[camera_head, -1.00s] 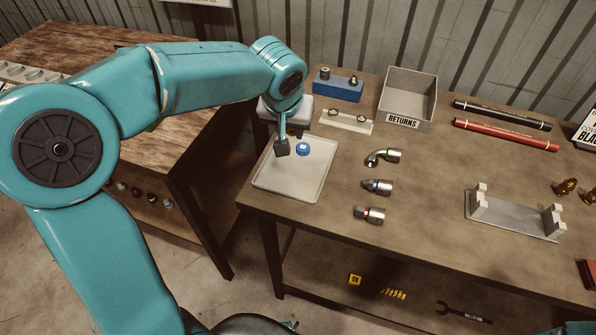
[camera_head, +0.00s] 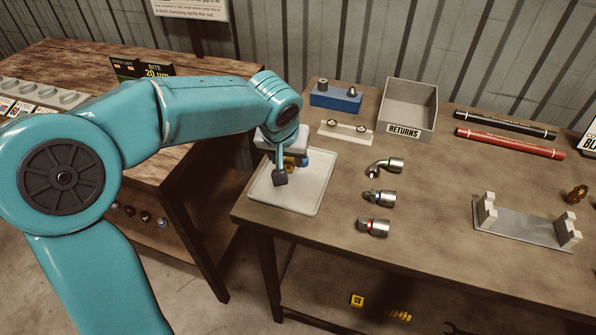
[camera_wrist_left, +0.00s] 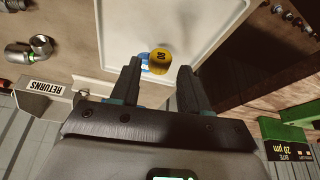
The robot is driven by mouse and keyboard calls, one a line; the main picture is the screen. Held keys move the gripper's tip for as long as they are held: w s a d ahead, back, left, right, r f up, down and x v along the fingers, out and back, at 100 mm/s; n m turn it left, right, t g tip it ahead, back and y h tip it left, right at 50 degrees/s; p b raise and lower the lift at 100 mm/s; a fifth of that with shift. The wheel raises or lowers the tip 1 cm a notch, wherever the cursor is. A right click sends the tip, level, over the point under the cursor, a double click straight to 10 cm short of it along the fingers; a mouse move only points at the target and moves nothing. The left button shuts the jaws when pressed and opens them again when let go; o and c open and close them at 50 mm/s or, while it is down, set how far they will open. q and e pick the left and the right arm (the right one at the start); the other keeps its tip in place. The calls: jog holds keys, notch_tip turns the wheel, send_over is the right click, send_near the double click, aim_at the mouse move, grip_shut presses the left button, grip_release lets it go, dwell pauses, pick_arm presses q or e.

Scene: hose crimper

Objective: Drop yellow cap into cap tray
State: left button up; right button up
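The yellow cap (camera_head: 289,163) shows beside the blue cap (camera_head: 303,158) at the cap tray (camera_head: 308,190), a shallow pale tray at the table's left end. In the left wrist view the yellow cap (camera_wrist_left: 160,60) lies over the tray floor (camera_wrist_left: 190,22), with the blue cap (camera_wrist_left: 145,63) partly hidden beside it. My left gripper (camera_head: 281,178) is low over the tray. In the wrist view its two fingers (camera_wrist_left: 160,72) stand apart, with gaps on both sides of the yellow cap. I cannot tell whether the cap rests on the tray. My right gripper is out of view.
A blue block (camera_head: 336,96), a white holder (camera_head: 345,131) and the grey RETURNS bin (camera_head: 408,105) stand behind the tray. Several metal fittings (camera_head: 379,197) lie to its right. A grey bracket stand (camera_head: 525,226) is farther right. Bare tabletop lies between.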

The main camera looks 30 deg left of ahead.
pick_arm(q)
jog(key=shift+o, duration=0.4)
jog(key=shift+r, duration=0.1)
jog(key=shift+s+r, duration=0.1)
jog(key=shift+r, duration=0.25)
jog(key=p+v, duration=0.1)
jog(key=v, duration=1.4)
jog(key=shift+r, duration=0.2)
jog(key=shift+s, duration=0.15)
